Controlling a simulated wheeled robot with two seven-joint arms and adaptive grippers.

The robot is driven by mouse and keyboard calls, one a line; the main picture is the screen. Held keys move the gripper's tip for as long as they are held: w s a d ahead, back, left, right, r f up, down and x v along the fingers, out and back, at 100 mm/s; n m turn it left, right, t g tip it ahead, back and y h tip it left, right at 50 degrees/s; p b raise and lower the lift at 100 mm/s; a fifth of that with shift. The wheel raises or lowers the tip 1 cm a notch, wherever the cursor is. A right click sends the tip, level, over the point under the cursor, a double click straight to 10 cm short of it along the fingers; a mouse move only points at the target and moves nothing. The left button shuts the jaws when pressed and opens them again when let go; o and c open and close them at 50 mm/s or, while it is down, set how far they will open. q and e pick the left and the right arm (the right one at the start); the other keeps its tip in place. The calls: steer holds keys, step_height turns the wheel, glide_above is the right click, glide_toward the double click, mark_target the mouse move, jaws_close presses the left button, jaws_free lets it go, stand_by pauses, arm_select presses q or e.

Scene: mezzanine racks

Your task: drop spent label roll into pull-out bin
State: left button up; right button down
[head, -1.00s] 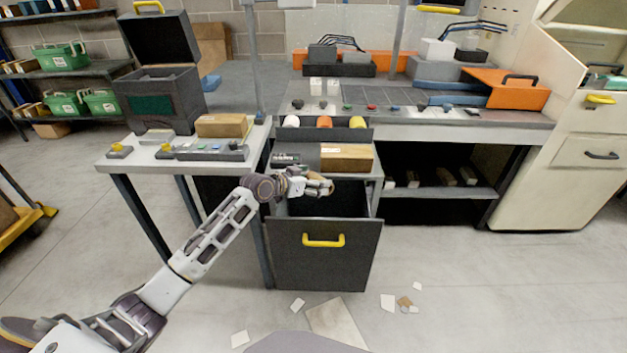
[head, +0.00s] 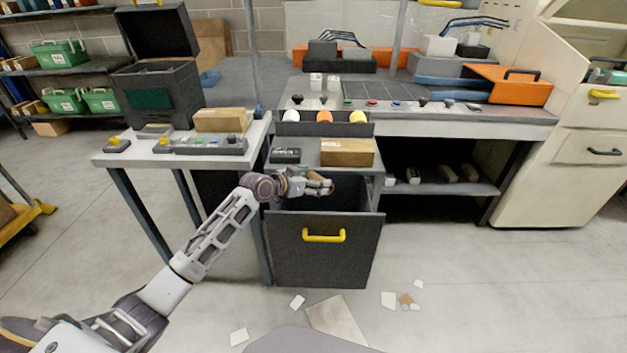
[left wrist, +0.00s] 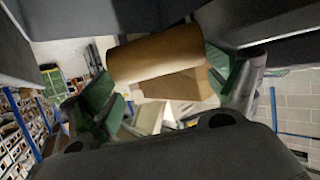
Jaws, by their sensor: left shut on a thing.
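The spent label roll (left wrist: 155,55) is a brown cardboard tube. In the left wrist view it lies across between the green-padded fingers of my left gripper (left wrist: 165,88), which is shut on it. In the head view my left gripper (head: 318,187) is over the open top of the pull-out bin, at its back left part, and the roll (head: 325,187) shows small at the fingertips. The pull-out bin (head: 322,258) is a dark grey drawer with a yellow handle, pulled out under the bench. Its floor is hidden. My right gripper is not in view.
A shelf just above the bin holds a cardboard box (head: 347,152) and a small dark device (head: 285,156). Coloured rolls (head: 324,117) sit in a tray above. A side table (head: 130,160) stands left. Paper scraps (head: 338,318) lie on the floor.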

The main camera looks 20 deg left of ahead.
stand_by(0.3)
arm_select(q)
steer(key=o, duration=0.7)
steer(key=shift+s, duration=0.1)
steer(key=shift+v, duration=5.9)
